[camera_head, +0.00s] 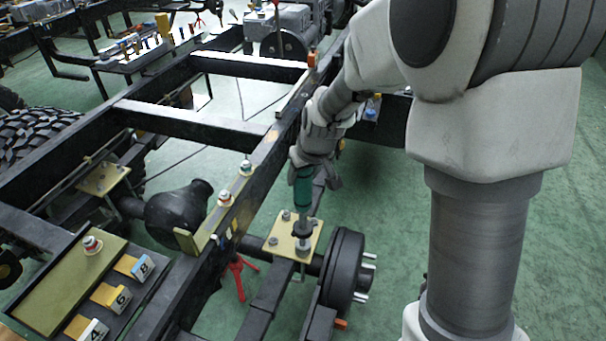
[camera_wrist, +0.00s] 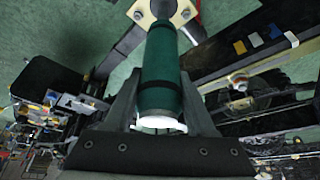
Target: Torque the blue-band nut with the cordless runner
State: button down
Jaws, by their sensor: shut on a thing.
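My gripper (camera_head: 312,172) is shut on the green cordless runner (camera_head: 303,193), which points down. In the wrist view the runner (camera_wrist: 162,70) lies between the two fingers, with a pale ring at its near end. Its dark socket end (camera_head: 302,228) is at a bolt or nut on the gold plate (camera_head: 279,247) above the axle. I cannot tell whether the socket is seated on it. Other metal studs or nuts stand on the same plate. I cannot make out a blue band on any of them.
Banded fittings (camera_head: 246,167) sit on the dark chassis rail (camera_head: 262,178). A wheel hub (camera_head: 345,270) with studs is right of the plate. An olive tray (camera_head: 55,293) with numbered tags is at lower left. A red stand (camera_head: 237,275) is under the axle. Green floor is open at right.

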jog(key=shift+f+b, duration=0.35)
dwell(0.4)
jog(key=shift+s+f, duration=0.15)
jog(key=shift+f, duration=0.1)
dwell(1.8)
jog(key=shift+r, duration=0.2)
dwell(0.5)
jog(key=shift+w+r+p, duration=0.2)
jog(key=shift+r+p, duration=0.65)
jog(key=shift+r, duration=0.75)
